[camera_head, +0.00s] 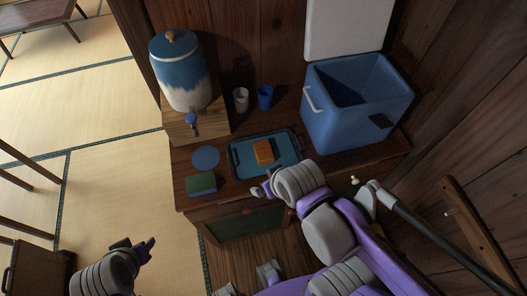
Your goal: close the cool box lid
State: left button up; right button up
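The blue cool box (345,123) stands at the right end of the wooden cabinet top, with a white handle on its left side. Its white lid (345,28) is open and upright at the back, cut off by the top edge of the view. The inside looks dark and I see nothing in it. My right gripper (262,188) is in front of the tray, to the left of and nearer than the cool box, not touching it. My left gripper (138,246) is low at the left over the floor, far from the box. Their finger gaps are too small to judge.
A blue and white drink dispenser (186,82) stands on a wooden stand (208,127). A white cup (241,100), blue cup (265,97), blue tray (240,163) with an orange block (263,152), blue disc (206,158) and green block (201,184) crowd the cabinet top (345,164).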

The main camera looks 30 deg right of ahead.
aim_at(334, 29)
jog(key=z, duration=1.8)
jog(key=j+u, duration=0.1)
jog(key=l+z, duration=0.1)
